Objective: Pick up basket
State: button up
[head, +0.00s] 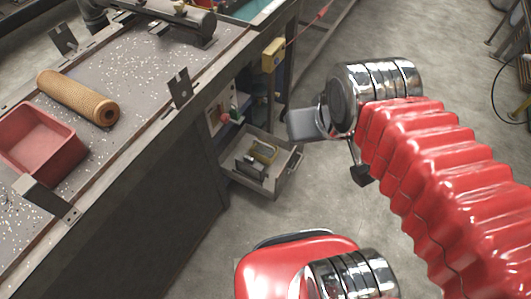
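A red open-topped basket (72,168) sits on the workbench at the left, and the left picture edge cuts off part of it. It looks empty. My gripper (305,124) is at the end of my red ribbed arm, right of the bench and far from the basket. Its fingers do not show clearly, so I cannot tell whether it is open or shut. I see nothing held in it.
The workbench top (140,85) is grey and strewn with pale chips. Upright dark metal brackets (179,87) stand along its edges. A dark cylindrical machine (175,20) is at its back. An open drawer (262,165) juts from its side. The concrete floor right of the bench is largely clear.

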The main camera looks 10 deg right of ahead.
aim_at(263, 151)
jog(key=z, duration=1.65)
jog(key=i, duration=2.6)
